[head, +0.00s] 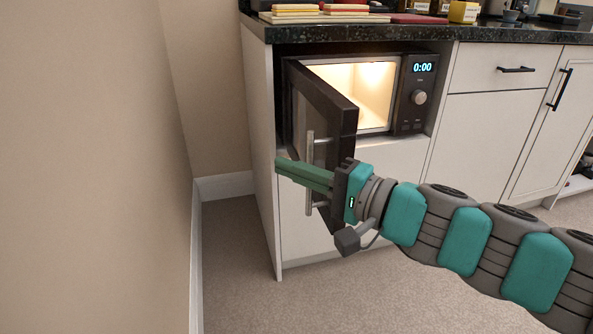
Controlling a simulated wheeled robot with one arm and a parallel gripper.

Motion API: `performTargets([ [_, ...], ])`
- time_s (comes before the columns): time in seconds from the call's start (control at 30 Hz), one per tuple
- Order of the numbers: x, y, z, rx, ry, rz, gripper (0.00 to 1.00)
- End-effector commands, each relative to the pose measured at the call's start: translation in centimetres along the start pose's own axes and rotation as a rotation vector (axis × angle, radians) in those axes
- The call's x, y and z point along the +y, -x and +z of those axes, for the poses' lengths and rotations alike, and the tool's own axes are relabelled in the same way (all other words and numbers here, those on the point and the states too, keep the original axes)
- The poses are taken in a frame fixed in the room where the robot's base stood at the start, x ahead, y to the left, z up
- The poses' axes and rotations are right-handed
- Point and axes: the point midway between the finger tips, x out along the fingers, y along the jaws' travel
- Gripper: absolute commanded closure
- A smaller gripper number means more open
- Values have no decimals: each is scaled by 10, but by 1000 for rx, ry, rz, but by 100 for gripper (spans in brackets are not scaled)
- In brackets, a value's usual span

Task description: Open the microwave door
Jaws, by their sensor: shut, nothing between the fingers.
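The microwave (413,112) sits in a niche under the countertop, with a lit interior and a display reading 0:00. Its dark door (338,112) is hinged on the left and stands wide open, swung out toward me. The door's vertical silver handle (310,146) is on its outer face. My gripper (279,166) is shut and empty, its green fingers pointing left across the lower part of the door. The fingers cover the middle of the handle in this view; I cannot tell whether they touch it. My gripper also hides part of the door's lower edge.
A beige wall (90,160) stands close on the left. White cabinets (500,130) with black handles run to the right. The carpet (330,300) in front is clear.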

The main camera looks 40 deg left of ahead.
Motion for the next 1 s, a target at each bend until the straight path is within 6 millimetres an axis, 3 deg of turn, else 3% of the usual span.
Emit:
performTargets([
  [0.47, 0, 6, -1, 2, 0, -1, 100],
  [1.0, 0, 61, -2, 5, 1, 1, 100],
])
